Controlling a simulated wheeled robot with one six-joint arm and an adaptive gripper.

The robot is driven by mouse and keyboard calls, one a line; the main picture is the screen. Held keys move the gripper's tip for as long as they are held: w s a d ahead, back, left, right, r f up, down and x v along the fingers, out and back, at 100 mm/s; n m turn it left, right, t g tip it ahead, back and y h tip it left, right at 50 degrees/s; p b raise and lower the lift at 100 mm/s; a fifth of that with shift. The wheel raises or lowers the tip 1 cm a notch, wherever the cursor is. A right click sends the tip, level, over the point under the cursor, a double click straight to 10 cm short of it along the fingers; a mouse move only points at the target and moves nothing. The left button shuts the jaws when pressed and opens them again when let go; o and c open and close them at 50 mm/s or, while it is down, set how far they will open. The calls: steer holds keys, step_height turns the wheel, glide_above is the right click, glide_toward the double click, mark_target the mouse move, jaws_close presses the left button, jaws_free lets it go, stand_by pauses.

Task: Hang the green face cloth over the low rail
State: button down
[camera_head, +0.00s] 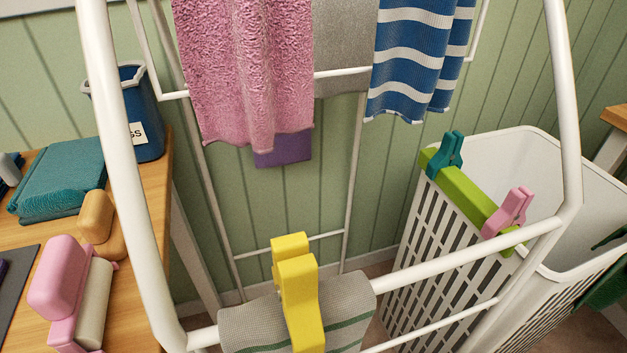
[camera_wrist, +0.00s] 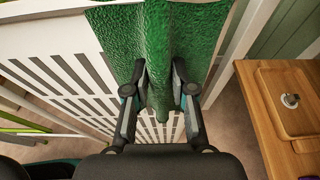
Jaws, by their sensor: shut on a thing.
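The green face cloth (camera_wrist: 190,35) is dark green and textured. In the wrist view, my gripper (camera_wrist: 160,88) is shut on a gathered fold of it, and the cloth spreads beyond the fingers. Part of the cloth (camera_head: 604,288) also shows at the right edge of the head view, by the white basket. The white front rail (camera_head: 450,257) of the drying rack crosses the lower head view. A grey cloth with green stripes (camera_head: 250,325) hangs over its left part, with a yellow peg (camera_head: 297,290) on it. The rail's right part is bare.
A slatted white laundry basket (camera_head: 400,250) stands behind the rack's right side, with a lime bar (camera_head: 460,190) and pegs on its rim. Pink (camera_head: 240,70) and blue striped (camera_head: 418,60) towels hang higher. A cluttered wooden table (camera_head: 150,190) is at left; a wooden surface (camera_wrist: 255,110) is right in the wrist view.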

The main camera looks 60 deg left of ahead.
steer(key=shift+a+r+p, duration=0.1)
steer(key=shift+r+p, duration=1.15)
steer(key=shift+r, duration=2.85)
steer(key=shift+d, duration=0.2)
steer(key=s+d, duration=0.1)
steer(key=d, duration=0.6)
steer(key=shift+s+d, duration=0.15)
steer(key=shift+f, duration=0.1)
